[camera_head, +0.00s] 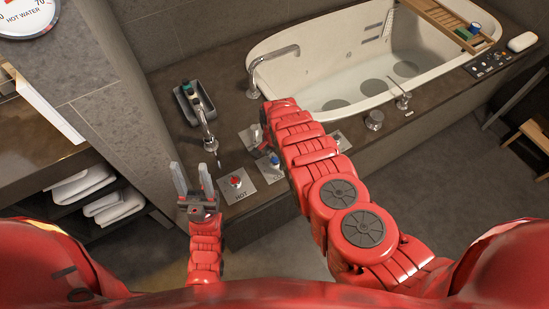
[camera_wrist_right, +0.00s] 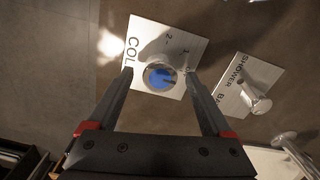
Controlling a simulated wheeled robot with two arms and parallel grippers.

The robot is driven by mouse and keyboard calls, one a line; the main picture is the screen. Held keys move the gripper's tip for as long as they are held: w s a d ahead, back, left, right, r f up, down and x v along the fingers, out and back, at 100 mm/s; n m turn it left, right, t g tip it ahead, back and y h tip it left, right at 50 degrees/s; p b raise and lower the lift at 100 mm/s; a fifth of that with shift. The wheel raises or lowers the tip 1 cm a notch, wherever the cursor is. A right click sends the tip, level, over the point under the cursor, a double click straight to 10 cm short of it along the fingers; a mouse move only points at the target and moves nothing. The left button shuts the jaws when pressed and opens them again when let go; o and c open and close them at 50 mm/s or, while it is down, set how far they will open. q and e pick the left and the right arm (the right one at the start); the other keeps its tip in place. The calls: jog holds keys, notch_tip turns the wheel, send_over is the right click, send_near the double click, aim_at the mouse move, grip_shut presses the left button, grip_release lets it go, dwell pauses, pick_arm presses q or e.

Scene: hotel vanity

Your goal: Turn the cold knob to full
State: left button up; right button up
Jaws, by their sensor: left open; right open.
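The cold knob (camera_wrist_right: 160,77) has a blue cap and sits on a pale square plate (camera_wrist_right: 190,48) marked COLD with numbers. In the right wrist view it lies between the fingertips of my open right gripper (camera_wrist_right: 160,75), with a gap on each side. I cannot tell if the tips are level with it or above it. In the head view a bit of blue, seemingly the cold knob (camera_head: 274,160), shows beside my right arm, which hides much of that area. My left gripper (camera_head: 192,178) is open and empty, left of the hot knob (camera_head: 236,181).
The red hot knob's plate is marked HOT. A shower/bath plate (camera_wrist_right: 248,85) with a metal lever (camera_wrist_right: 256,100) is right of the cold plate. A tap (camera_head: 207,135) and dark tray (camera_head: 187,106) stand behind on the ledge. The bathtub (camera_head: 300,60) lies beyond.

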jog(key=shift+f, duration=0.15)
grip_shut()
dwell(0.4)
